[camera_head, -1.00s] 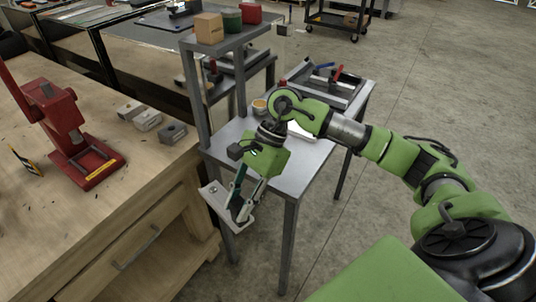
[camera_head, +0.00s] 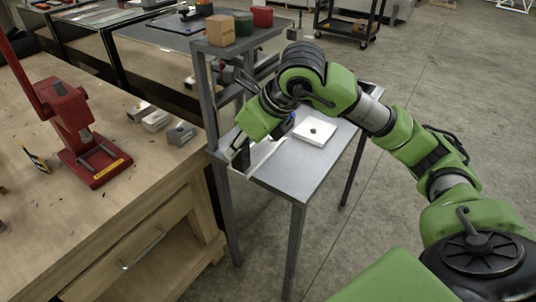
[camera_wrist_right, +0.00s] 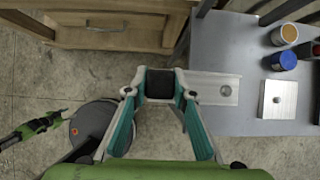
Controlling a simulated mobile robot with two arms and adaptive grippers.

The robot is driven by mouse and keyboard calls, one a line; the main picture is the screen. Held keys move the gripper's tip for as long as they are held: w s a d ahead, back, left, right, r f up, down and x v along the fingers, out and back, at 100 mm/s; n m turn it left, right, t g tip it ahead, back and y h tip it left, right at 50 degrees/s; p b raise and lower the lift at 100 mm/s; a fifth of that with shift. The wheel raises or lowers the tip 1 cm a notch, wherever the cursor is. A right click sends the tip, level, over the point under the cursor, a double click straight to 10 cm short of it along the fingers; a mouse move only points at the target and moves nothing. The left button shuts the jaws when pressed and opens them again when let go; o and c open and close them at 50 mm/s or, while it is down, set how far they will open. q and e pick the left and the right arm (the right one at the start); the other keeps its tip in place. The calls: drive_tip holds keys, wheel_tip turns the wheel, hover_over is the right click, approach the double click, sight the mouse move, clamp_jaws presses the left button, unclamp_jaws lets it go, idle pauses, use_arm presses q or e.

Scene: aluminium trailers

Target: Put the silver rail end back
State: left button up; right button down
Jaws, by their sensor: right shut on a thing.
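The silver rail end (camera_wrist_right: 222,90) is a pale metal channel with a round hole, held between the fingers of my right gripper (camera_wrist_right: 160,90) in the right wrist view. In the head view my right gripper (camera_head: 240,152) is at the left edge of the grey metal table (camera_head: 290,175), and the rail end (camera_head: 264,154) shows as a pale strip beside the fingers. It overlaps the table's edge in the picture; I cannot tell whether it touches the top. My left gripper is not seen.
A square plate with a knob (camera_head: 313,131) lies on the metal table. Cans, one blue (camera_wrist_right: 284,61), stand near it. A wooden bench (camera_head: 140,195) at the left carries a red press (camera_head: 85,135) and three grey blocks (camera_head: 157,120). An upper shelf (camera_head: 240,45) holds coloured blocks.

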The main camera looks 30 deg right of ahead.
sight(253, 149)
drive_tip(key=w+d, duration=0.1)
drive_tip(key=w+d+f+p, duration=0.1)
drive_tip(key=d, duration=0.1)
drive_tip(key=w+d+f+p, duration=0.1)
drive_tip(key=d, duration=0.1)
drive_tip(key=shift+w+d+f, duration=0.25)
drive_tip(key=shift+w, duration=0.15)
drive_tip(key=w+d+f, duration=0.1)
drive_tip(key=f, duration=0.1)
drive_tip(key=w+d+f+p, duration=0.1)
drive_tip(key=w+d+f, duration=0.1)
drive_tip(key=d+f, duration=0.1)
drive_tip(key=shift+w+f+p, duration=0.15)
drive_tip(key=shift+f+p, duration=0.15)
drive_tip(key=f, duration=0.1)
drive_tip(key=f+p, duration=0.2)
drive_tip(key=shift+w+d+f, duration=0.25)
drive_tip(key=shift+d+f, duration=0.05)
drive_tip(key=shift+f, duration=0.25)
drive_tip(key=c, duration=1.7)
unclamp_jaws()
drive_tip(key=shift+f, duration=0.1)
